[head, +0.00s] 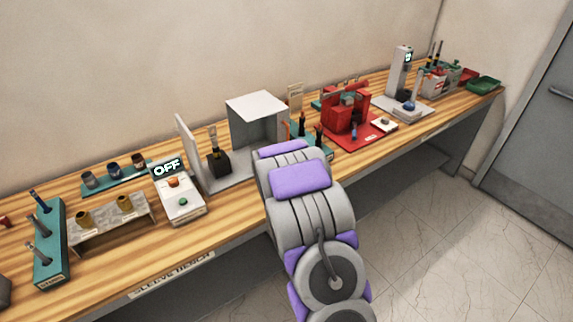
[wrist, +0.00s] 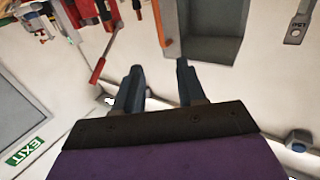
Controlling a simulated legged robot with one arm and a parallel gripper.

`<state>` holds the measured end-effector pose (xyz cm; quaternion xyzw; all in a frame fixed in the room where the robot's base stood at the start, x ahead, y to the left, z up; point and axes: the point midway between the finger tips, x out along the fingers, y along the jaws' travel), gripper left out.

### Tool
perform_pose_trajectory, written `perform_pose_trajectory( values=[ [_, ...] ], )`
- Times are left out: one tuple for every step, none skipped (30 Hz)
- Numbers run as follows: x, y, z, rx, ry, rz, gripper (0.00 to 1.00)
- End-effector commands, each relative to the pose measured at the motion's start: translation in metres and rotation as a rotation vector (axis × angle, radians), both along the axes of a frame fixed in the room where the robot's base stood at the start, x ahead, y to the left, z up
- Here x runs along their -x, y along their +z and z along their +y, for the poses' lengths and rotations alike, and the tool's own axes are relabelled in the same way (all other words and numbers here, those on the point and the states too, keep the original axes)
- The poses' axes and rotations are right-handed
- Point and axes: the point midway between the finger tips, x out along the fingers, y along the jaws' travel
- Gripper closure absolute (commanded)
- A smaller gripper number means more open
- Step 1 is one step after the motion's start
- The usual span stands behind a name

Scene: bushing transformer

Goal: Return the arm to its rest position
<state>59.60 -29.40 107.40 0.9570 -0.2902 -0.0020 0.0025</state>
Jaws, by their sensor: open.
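My gripper (wrist: 158,85) shows in the wrist view with its two dark fingers apart and nothing between them. It points toward a pale wall with hanging tools and a grey recessed box. In the head view my grey and purple arm rises from the lower middle, in front of the bench (head: 235,222). The gripper itself is hidden in the head view.
A white and grey open box (head: 258,108) stands on the bench just behind my arm. A control box reading OFF (head: 177,193) stands to its left, a red fixture (head: 346,108) to its right. The tiled floor (head: 440,240) at right is clear up to a grey door (head: 535,130).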

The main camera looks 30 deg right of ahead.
Motion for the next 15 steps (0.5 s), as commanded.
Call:
perform_pose_trajectory(
  values=[
    [0.0,0.0,0.0,0.0,0.0,0.0,0.6],
    [0.0,0.0,0.0,0.0,0.0,0.0,0.6],
    [0.0,0.0,0.0,0.0,0.0,0.0,0.6],
    [0.0,0.0,0.0,0.0,0.0,0.0,0.6],
    [0.0,0.0,0.0,0.0,0.0,0.0,0.6],
    [0.0,0.0,0.0,0.0,0.0,0.0,0.6],
    [0.0,0.0,0.0,-0.001,0.0,0.001,0.6],
    [0.0,0.0,0.0,-0.002,0.0,0.002,0.6],
    [-0.001,0.001,0.001,-0.006,0.002,0.007,0.6],
    [-0.001,0.001,0.003,-0.013,0.003,0.013,0.6],
    [-0.001,0.002,0.005,-0.019,0.006,0.022,0.6],
    [-0.003,0.004,0.008,-0.033,0.011,0.037,0.6],
    [-0.003,0.005,0.012,-0.048,0.016,0.054,0.6],
    [-0.004,0.007,0.017,-0.064,0.021,0.072,0.6],
    [-0.004,0.008,0.024,-0.09,0.032,0.105,0.6]
  ],
)
